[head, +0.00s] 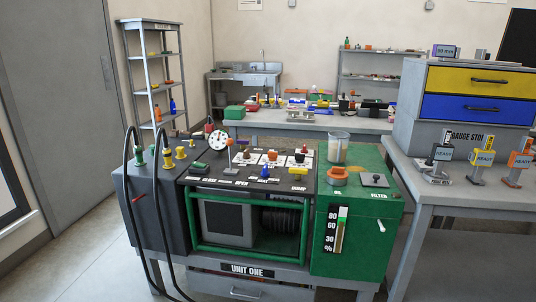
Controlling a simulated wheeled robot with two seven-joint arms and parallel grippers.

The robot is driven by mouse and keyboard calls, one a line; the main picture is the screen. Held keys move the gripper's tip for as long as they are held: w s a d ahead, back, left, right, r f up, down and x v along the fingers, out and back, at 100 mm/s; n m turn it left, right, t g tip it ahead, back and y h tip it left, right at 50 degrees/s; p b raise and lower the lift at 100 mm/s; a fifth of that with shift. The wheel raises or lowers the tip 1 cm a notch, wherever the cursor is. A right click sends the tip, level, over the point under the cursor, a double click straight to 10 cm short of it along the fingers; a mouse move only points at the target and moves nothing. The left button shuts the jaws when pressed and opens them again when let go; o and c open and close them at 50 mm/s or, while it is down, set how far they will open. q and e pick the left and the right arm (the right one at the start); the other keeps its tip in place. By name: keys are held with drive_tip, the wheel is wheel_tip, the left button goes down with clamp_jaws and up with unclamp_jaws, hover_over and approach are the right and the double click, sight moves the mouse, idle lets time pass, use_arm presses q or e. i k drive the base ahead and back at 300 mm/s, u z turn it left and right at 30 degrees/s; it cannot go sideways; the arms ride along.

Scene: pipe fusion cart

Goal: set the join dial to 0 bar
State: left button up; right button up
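The cart labelled UNIT ONE (246,270) stands in the middle of the head view. Its dark top panel carries a white round gauge (219,140) at the back left. Several small knobs sit on white marked plates, among them an orange-red knob (271,156) and a dark-topped knob (300,157). A blue knob (264,172) stands nearer the front edge. The markings are too small to read, so I cannot tell which is the join dial or its setting. Neither of my grippers is in view.
A dark box with black hoses (158,205) stands at the cart's left. A green unit (358,235) with a clear beaker (338,147) and an orange cap (338,176) is at its right. A grey table (428,190) with small stands is further right. Floor is open at the left.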

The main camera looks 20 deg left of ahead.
sight(246, 155)
drive_tip(key=u, duration=0.65)
drive_tip(key=i, duration=0.6)
drive_tip(key=u, duration=0.65)
